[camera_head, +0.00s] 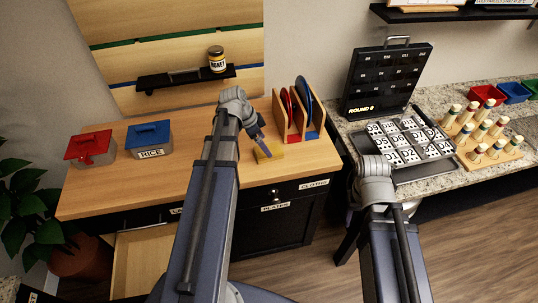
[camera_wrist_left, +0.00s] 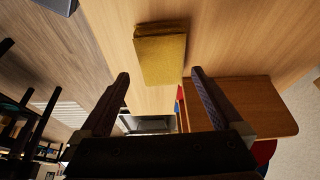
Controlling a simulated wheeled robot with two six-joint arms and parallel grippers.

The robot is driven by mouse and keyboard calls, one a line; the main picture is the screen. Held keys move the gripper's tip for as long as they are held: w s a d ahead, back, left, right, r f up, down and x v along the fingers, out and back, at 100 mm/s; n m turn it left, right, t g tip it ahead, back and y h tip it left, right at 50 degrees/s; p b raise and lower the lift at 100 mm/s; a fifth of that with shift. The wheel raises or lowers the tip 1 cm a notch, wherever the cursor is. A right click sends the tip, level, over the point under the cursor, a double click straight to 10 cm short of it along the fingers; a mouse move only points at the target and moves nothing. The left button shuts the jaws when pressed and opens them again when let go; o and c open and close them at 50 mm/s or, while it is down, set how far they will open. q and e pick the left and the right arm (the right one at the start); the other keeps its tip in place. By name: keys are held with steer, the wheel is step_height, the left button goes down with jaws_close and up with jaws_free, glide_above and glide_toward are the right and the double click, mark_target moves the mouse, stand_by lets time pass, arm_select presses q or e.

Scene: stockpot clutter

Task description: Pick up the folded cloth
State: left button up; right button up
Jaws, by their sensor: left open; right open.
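The folded cloth (camera_head: 270,153) is a small flat yellow pad lying on the wooden cabinet top near its front edge. In the left wrist view the cloth (camera_wrist_left: 160,58) lies ahead of and between the fingers, apart from them. My left gripper (camera_head: 262,146) is just above the cloth in the head view and partly covers it. Its two fingers stand open and empty in the left wrist view (camera_wrist_left: 160,82). My right gripper (camera_head: 350,222) hangs low by the granite counter's left end, mostly hidden behind its own arm; I see nothing held.
A wooden rack (camera_head: 294,118) with red and blue plates stands just behind the cloth. Red (camera_head: 91,148) and blue-lidded (camera_head: 149,139) boxes stand at the left. A shelf with a honey jar (camera_head: 216,60) hangs above. An open drawer (camera_head: 145,258) juts out below left.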

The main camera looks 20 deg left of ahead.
arm_select(q)
steer(key=shift+f, duration=0.1)
steer(key=b+x, duration=0.4)
steer(key=x, duration=0.1)
steer(key=shift+w+b, duration=0.2)
steer(key=shift+b, duration=0.1)
steer(key=shift+f, duration=0.15)
stand_by(0.4)
steer(key=c, duration=1.2)
